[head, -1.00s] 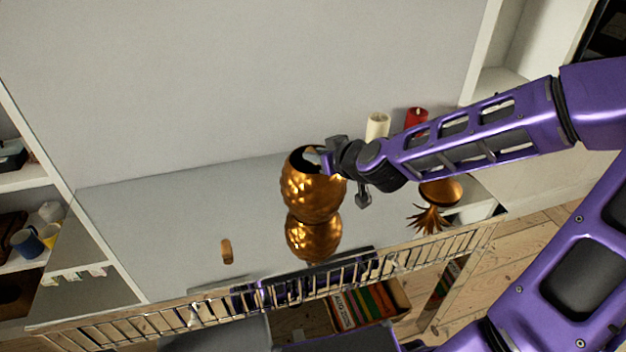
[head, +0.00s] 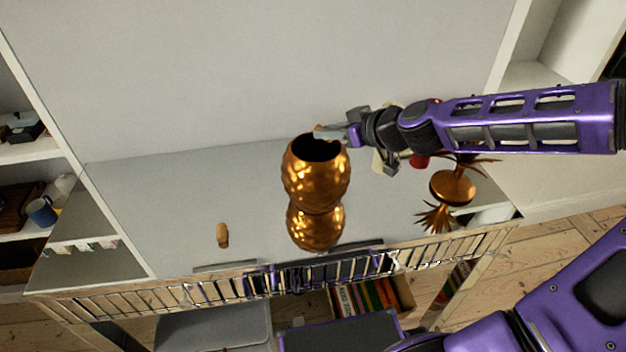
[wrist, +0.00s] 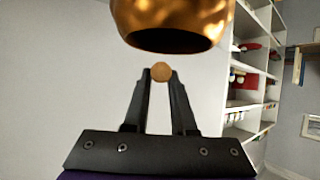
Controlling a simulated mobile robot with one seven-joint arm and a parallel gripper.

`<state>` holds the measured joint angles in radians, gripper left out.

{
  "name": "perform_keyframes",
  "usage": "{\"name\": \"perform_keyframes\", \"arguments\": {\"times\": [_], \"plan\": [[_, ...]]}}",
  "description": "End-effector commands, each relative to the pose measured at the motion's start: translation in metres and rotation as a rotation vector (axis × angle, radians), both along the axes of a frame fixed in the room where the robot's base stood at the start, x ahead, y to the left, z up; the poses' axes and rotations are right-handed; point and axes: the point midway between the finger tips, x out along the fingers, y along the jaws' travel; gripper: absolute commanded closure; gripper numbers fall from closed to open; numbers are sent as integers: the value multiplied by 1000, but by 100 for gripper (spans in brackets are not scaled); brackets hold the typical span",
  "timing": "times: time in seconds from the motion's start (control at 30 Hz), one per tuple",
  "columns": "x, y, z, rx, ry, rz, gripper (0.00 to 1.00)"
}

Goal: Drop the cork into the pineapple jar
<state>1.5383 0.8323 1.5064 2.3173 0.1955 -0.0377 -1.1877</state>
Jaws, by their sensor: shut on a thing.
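The golden pineapple jar (head: 316,180) stands upright and open-topped on a glossy, mirroring tabletop. It also shows at the top of the wrist view (wrist: 172,15), with its dark mouth facing the gripper. My gripper (head: 326,133) is at the far right of the jar's rim, seemingly just above it. In the wrist view my gripper (wrist: 160,75) is shut on the cork (wrist: 160,72), whose round tan end shows between the fingertips, apart from the jar's mouth in the picture. In the head view the cork is mostly hidden by the fingers.
The leafy golden lid (head: 452,187) stands right of the jar. A small brown cork-like piece (head: 222,235) lies on the tabletop (head: 150,200) at left. A red candle (head: 418,161) and a pale one are partly hidden behind my arm. The tabletop's left side is mostly clear.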

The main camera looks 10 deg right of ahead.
Motion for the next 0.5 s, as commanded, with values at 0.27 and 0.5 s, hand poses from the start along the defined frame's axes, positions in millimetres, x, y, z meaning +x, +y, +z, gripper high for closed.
{"name": "perform_keyframes", "arguments": {"times": [0.27,0.5], "plan": [[0,0,-31,0,0,-1,100],[0,0,-30,0,0,-1,100]]}}
